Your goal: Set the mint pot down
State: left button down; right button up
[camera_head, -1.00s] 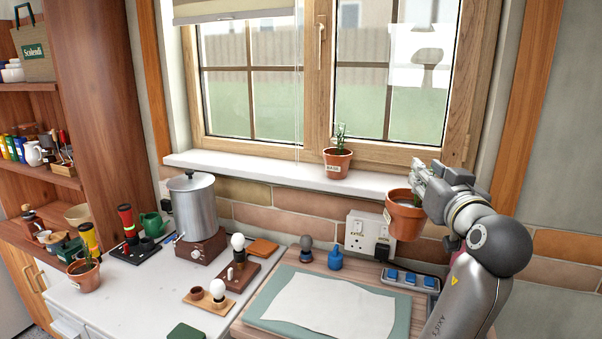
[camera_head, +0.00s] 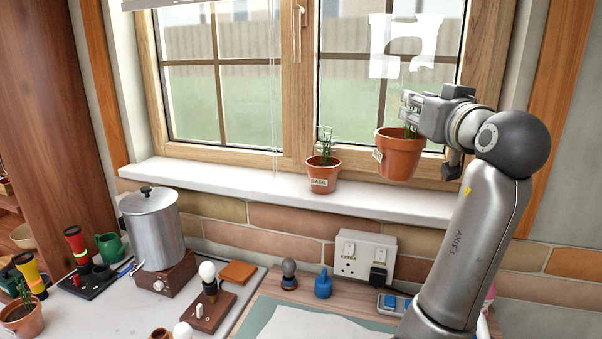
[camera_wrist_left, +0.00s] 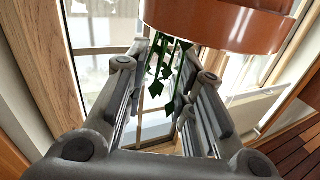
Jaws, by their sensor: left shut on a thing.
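My left gripper (camera_head: 412,112) is shut on a terracotta pot (camera_head: 401,158) with a green plant, taken to be the mint pot. Its label is turned aside and cannot be read. The pot is upright in front of the window, and its base appears a little above the white sill (camera_head: 420,206), right of the basil pot (camera_head: 322,175). In the left wrist view, the pot (camera_wrist_left: 215,22) shows at the top with leaves between the fingers (camera_wrist_left: 165,72). My right gripper is not in view.
The basil pot stands on the sill, with bare sill left of it. Another potted plant (camera_head: 21,317) stands at the lower left. The window frame is close behind the held pot.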

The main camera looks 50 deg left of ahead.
pick_arm(q)
jog(key=shift+w+a+p, duration=0.3)
jog(key=shift+w+p, duration=0.05)
jog(key=shift+p, duration=0.2)
jog(key=w+a+f+p, duration=0.6)
jog(key=w+a+f, duration=0.2)
jog(key=f, duration=0.4)
jog(key=shift+a+f, duration=0.2)
jog(key=shift+a, duration=0.35)
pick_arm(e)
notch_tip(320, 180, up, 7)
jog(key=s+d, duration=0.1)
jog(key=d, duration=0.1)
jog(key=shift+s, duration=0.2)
